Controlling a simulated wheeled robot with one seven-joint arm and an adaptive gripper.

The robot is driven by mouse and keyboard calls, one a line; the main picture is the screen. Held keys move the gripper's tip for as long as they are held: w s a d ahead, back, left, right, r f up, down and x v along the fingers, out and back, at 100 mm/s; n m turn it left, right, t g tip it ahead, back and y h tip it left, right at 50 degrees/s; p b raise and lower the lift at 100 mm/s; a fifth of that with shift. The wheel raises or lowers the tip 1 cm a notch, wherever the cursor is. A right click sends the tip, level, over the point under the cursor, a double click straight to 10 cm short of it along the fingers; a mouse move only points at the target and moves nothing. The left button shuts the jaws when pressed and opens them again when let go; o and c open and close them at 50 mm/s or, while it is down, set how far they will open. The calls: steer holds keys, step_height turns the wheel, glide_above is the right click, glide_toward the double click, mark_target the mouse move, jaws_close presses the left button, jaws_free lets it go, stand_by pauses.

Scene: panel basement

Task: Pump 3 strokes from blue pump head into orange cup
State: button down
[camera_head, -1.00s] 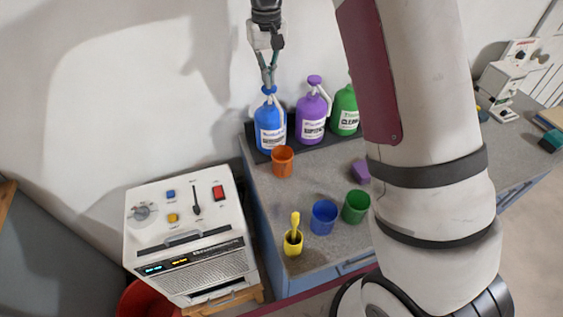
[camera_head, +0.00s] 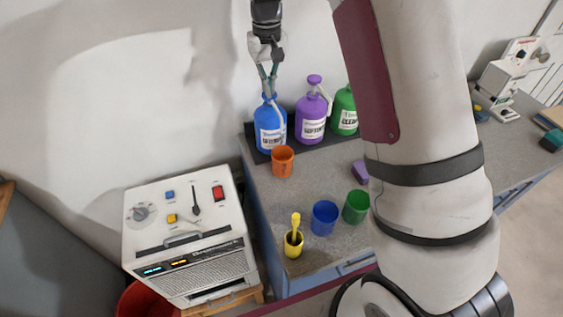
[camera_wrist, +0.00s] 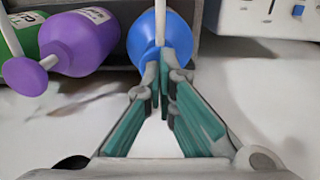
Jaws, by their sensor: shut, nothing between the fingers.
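The blue bottle (camera_head: 270,127) stands on a dark tray at the counter's back left, beside the wall. My gripper (camera_head: 269,93) is shut and points down at the top of this bottle, over its blue pump head, which the fingertips mostly hide. In the wrist view my fingertips (camera_wrist: 164,68) overlap the top of the blue bottle (camera_wrist: 148,42); they seem to be touching the pump head. The orange cup (camera_head: 282,164) stands upright just in front of the blue bottle, under the spout side. I cannot see into it clearly.
A purple pump bottle (camera_head: 311,124) and a green one (camera_head: 344,112) stand to the right on the dark tray. A blue cup (camera_head: 324,218), green cup (camera_head: 356,207) and yellow cup (camera_head: 293,245) stand nearer the front. A white machine (camera_head: 190,235) stands left of the counter.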

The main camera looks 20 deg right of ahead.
stand_by(0.3)
steer(key=shift+r, duration=2.05)
steer(key=shift+f, duration=0.15)
steer(key=shift+f, duration=2)
steer(key=shift+r, duration=2.2)
steer(key=shift+f, duration=0.15)
